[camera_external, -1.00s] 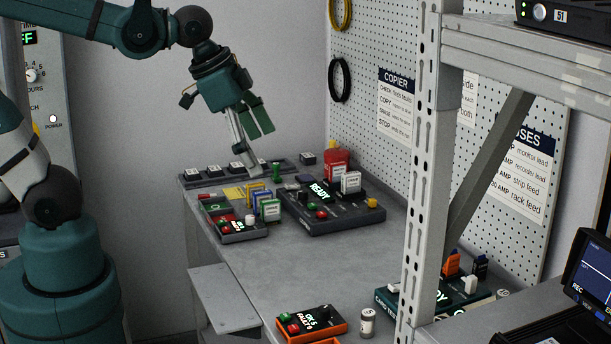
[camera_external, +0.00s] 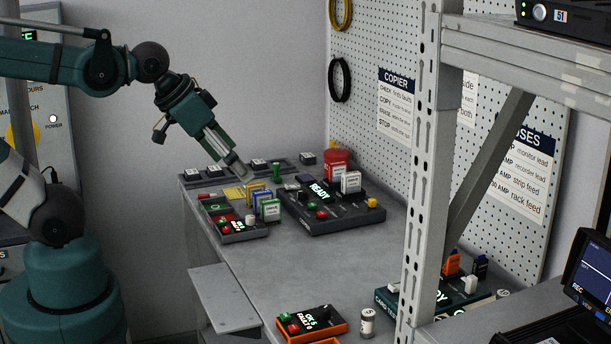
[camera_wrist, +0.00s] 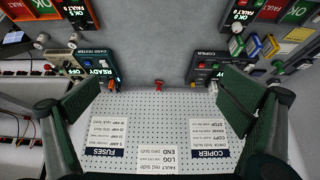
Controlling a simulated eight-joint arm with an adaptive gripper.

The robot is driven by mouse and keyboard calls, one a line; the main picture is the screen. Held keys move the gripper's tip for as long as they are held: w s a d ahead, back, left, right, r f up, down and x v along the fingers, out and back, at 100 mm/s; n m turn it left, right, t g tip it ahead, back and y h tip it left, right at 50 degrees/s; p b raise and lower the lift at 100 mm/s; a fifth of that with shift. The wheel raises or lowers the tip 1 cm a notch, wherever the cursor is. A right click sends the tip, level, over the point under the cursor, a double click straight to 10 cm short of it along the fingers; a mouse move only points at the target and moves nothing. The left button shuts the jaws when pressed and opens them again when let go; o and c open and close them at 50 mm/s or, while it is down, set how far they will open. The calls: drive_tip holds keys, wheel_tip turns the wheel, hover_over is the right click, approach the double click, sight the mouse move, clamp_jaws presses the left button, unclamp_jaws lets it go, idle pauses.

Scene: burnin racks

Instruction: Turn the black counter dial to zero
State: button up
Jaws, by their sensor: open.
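I cannot make out a black counter dial for certain in either view. In the external view, the dark copier unit (camera_external: 345,222) with a lit READY display stands on the bench below and right of my gripper (camera_external: 236,168). In the wrist view, a copier unit (camera_wrist: 207,68) shows at upper right and a card tester (camera_wrist: 82,62) at upper left. My gripper, seen in the wrist view (camera_wrist: 162,98), is open with nothing between its fingers. In the external view it slants down to the right over the back of the bench. My arm covers part of the left cabinet.
A small control box (camera_external: 243,232) with coloured cards sits left of the copier unit. An orange-edged box (camera_external: 312,326) and a small can (camera_external: 367,322) are near the front. A shelf post (camera_external: 422,170) stands at right before the pegboard (camera_external: 385,135). The middle bench is clear.

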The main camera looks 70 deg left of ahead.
drive_tip(key=c, duration=1.4)
drive_tip(key=shift+w+d, duration=0.15)
drive_tip(key=c, duration=0.7)
drive_tip(key=n+g+p, duration=0.2)
drive_tip(key=g+p, duration=0.2)
drive_tip(key=g, duration=0.3)
hover_over(323, 302)
drive_tip(key=shift+h, duration=0.3)
drive_tip(key=shift+a+f, duration=0.15)
drive_tip(key=shift+f, duration=3.8)
drive_tip(key=shift+a+f, duration=0.15)
drive_tip(key=shift+f, duration=3.75)
drive_tip(key=shift+f, duration=0.1)
drive_tip(key=shift+d+f+b, duration=0.2)
drive_tip(key=shift+f+b, duration=0.1)
drive_tip(key=shift+f, duration=3.45)
